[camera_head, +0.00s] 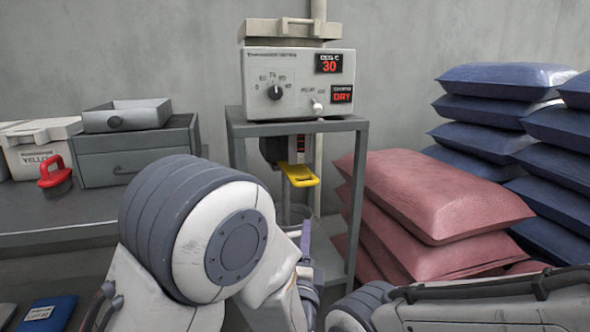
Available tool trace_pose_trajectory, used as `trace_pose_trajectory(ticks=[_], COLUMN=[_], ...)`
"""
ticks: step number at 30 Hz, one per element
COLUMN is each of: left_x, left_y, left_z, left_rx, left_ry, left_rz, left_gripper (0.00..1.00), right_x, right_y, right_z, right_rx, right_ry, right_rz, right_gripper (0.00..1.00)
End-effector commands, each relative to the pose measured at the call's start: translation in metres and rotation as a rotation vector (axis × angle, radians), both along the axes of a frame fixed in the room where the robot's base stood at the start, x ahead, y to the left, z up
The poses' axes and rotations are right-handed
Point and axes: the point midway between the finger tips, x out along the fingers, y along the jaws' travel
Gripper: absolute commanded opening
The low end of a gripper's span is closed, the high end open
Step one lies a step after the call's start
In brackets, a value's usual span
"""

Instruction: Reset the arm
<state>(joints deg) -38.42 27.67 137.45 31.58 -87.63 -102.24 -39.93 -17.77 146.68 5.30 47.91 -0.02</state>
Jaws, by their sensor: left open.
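My left arm rises in the lower middle of the head view, its large white and grey joint in front. My left gripper (304,238) shows only partly beyond that joint, in front of the grey stand (352,190). It is open, and I see nothing held in it; much of it is hidden. It is below the yellow handle (300,175) under the control unit (299,84). Part of my right arm lies across the lower right; its gripper is not in view.
A grey bench (45,222) at left bears a drawer box (135,160), an open tray (126,115), a red-handled item (55,175) and a bin labelled YELLOW (40,150). Pink sacks (440,195) and blue sacks (500,95) are stacked at right. A blue packet (47,313) lies low at left.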

Motion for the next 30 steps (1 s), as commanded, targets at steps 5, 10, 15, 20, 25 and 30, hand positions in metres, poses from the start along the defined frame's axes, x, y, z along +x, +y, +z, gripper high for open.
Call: trace_pose_trajectory(ticks=[5,10,15,20,25,30], left_x=[0.006,0.011,0.016,0.013,-0.005,-0.05], left_y=[0.006,0.014,0.029,0.05,0.087,0.13], left_z=[-0.009,-0.021,-0.038,-0.061,-0.095,-0.128], left_rx=[-0.071,-0.16,-0.293,-0.464,-0.732,-1.024], left_ry=[0.075,0.171,0.308,0.484,0.745,1.005], left_rz=[-0.017,-0.032,-0.032,-0.007,0.106,0.344], left_gripper=[0.52,0.52,0.52,0.52,0.52,0.52], right_x=[0.0,0.0,0.0,0.0,0.0,0.0], right_y=[0.0,0.0,0.0,0.0,0.0,0.0], right_z=[0.0,0.0,0.0,0.0,0.0,0.0], right_rx=[0.0,0.0,0.0,0.0,0.0,0.0], right_ry=[0.0,0.0,0.0,0.0,0.0,0.0], right_rz=[0.0,0.0,0.0,0.0,0.0,0.0], right_gripper=[0.61,0.61,0.61,0.61,0.61,0.61])
